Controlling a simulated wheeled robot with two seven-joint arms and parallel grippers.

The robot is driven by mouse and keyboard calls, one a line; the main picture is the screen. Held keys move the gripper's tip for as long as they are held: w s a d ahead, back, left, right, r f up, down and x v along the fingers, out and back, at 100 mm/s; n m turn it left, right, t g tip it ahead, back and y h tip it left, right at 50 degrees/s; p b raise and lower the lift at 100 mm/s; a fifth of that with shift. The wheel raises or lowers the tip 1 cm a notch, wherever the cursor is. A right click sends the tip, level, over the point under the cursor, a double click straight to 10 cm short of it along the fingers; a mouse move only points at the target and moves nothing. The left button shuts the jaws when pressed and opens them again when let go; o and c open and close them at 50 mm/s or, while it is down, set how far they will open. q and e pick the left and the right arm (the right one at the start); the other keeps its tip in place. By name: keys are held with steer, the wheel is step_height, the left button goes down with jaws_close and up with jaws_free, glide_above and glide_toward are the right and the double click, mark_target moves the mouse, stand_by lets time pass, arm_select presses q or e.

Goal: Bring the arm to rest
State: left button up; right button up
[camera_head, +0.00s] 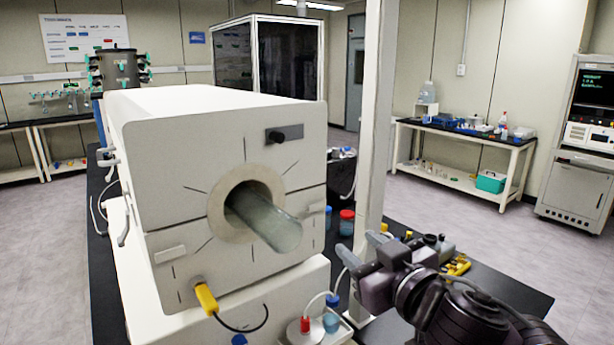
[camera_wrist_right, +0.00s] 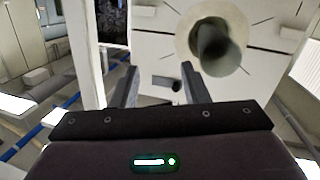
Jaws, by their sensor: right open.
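My right gripper (camera_head: 356,244) is at the lower right of the head view, in front of the white column and to the right of the white tube furnace (camera_head: 165,150). Its two grey fingers are apart with nothing between them. In the right wrist view the gripper (camera_wrist_right: 159,70) shows open and empty, with the furnace face (camera_wrist_right: 270,70) and its round opening beyond the fingers. A glass tube (camera_head: 268,222) sticks out of that opening. My left arm and gripper are not in view.
A white upright post (camera_head: 375,110) stands behind my right gripper. Red-capped and blue-capped jars (camera_head: 346,222) and small yellow items (camera_head: 457,266) are on the black bench near it. A side table (camera_head: 470,137) and a cabinet (camera_head: 578,180) stand farther right, with open floor between.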

steer(key=s+d+f+m+g+h, duration=0.1)
steer(key=s+d+f+g+h, duration=0.15)
steer(key=f, duration=0.45)
steer(key=s+d+f+m+g+h, duration=0.2)
steer(key=s+f, duration=0.1)
steer(key=f, duration=0.5)
steer(key=s+d+f+m+g+h, duration=0.1)
steer(key=s+d+f+g+h, duration=0.15)
steer(key=f, duration=0.45)
steer(key=s+d+f+g, duration=0.4)
steer(key=s+f+g, duration=0.1)
steer(key=s+f, duration=0.8)
step_height(320, 180, down, 22)
steer(key=g, duration=0.1)
steer(key=s+d+f+g, duration=0.1)
steer(key=s+f, duration=0.4)
steer(key=f, duration=0.4)
steer(key=s+f, duration=0.5)
steer(key=f, duration=0.3)
steer(key=s+d+f, duration=0.2)
steer(key=s+f, duration=0.5)
steer(key=s, duration=0.4)
steer(key=shift+s+d+f+g, duration=0.2)
steer(key=shift+s+g, duration=0.15)
steer(key=shift+g, duration=0.05)
